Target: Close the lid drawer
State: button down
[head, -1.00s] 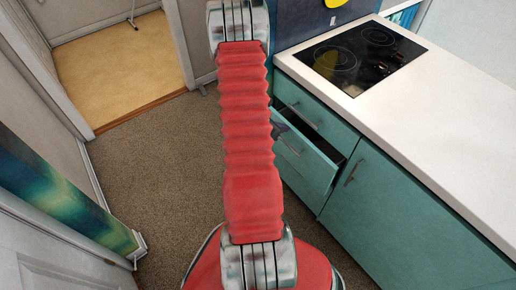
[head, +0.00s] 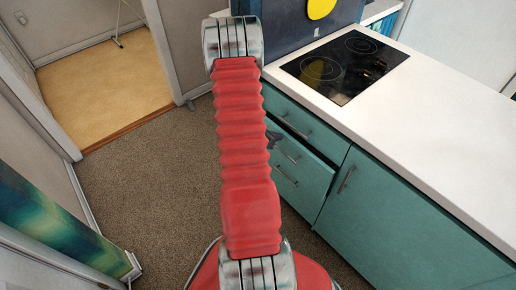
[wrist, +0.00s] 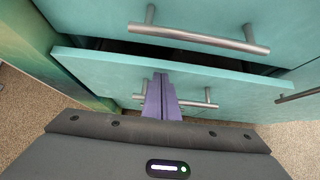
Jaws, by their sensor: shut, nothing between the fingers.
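The lid drawer (head: 312,179) is a teal drawer below a shut top drawer, under the white counter. It stands a little open, with a narrow dark gap above its front. In the wrist view its front (wrist: 230,84) runs across the middle, with the dark gap behind its top edge. My gripper (wrist: 161,95) shows purple fingers shut together, empty, at the drawer front beside its bar handle (wrist: 195,103). I cannot tell if the fingertips touch the front. In the head view my arm hides most of the gripper (head: 273,139).
The top drawer's bar handle (wrist: 200,38) juts out just above the gap. A teal cupboard door (head: 400,220) is to the right, under the counter (head: 430,120) with a black hob (head: 345,67). Carpet (head: 140,180) to the left is clear.

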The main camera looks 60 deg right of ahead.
jog(key=a+f+v, duration=0.1)
jog(key=v, duration=1.1)
jog(key=shift+w+a+f, duration=0.15)
jog(key=shift+w+a, duration=0.2)
jog(key=shift+w, duration=0.05)
jog(key=c, duration=2.5)
grip_release()
jog(key=shift+c, duration=0.2)
